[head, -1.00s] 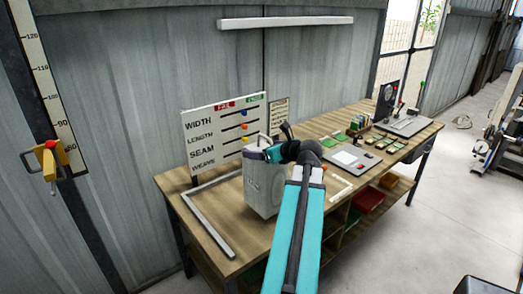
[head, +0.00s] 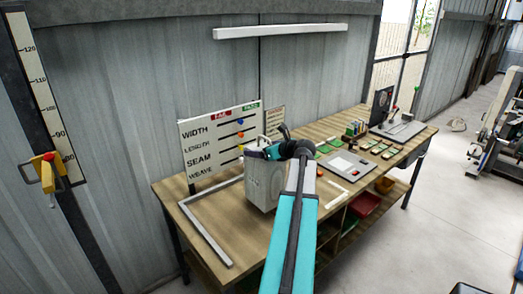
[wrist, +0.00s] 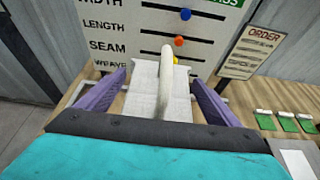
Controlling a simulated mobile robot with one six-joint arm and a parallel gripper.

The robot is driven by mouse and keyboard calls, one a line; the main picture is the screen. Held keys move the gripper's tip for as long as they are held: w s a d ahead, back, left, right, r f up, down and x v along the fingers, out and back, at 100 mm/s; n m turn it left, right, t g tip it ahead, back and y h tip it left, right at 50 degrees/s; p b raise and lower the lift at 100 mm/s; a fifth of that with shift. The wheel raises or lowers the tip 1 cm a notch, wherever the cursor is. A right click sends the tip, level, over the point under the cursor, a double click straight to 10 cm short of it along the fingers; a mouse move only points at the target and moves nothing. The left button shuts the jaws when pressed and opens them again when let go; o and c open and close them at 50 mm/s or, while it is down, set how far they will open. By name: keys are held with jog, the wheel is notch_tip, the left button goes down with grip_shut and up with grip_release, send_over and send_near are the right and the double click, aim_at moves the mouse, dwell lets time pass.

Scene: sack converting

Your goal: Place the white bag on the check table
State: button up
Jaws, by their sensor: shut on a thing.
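The white bag (head: 262,184) is upright over the left part of the wooden check table (head: 238,227), beside a pale L-shaped strip. My gripper (head: 264,153) is at the top of the bag, shut on it. In the wrist view, the pale handle loop and upper part of the bag (wrist: 140,100) show between the two purple fingers of my gripper (wrist: 158,98). The bag's base is close to the tabletop; I cannot tell whether it touches. My arm hides part of the table to the right of the bag.
A sign board (head: 220,142) with coloured knobs stands behind the bag. The L-shaped strip (head: 207,237) lies to its left. A grey pad (head: 345,165), green-and-tan samples (head: 381,147) and a machine (head: 402,128) occupy the table's right part. Shelves with bins are below.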

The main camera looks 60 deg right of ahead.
jog(key=shift+w+d, duration=0.3)
jog(key=shift+d, duration=0.4)
jog(key=shift+f+p, duration=1.05)
jog(key=shift+f, duration=0.75)
jog(key=o, duration=2)
jog(key=shift+a, duration=0.1)
jog(key=b+v, duration=0.3)
jog(key=v, duration=0.9)
jog(key=shift+b, duration=0.35)
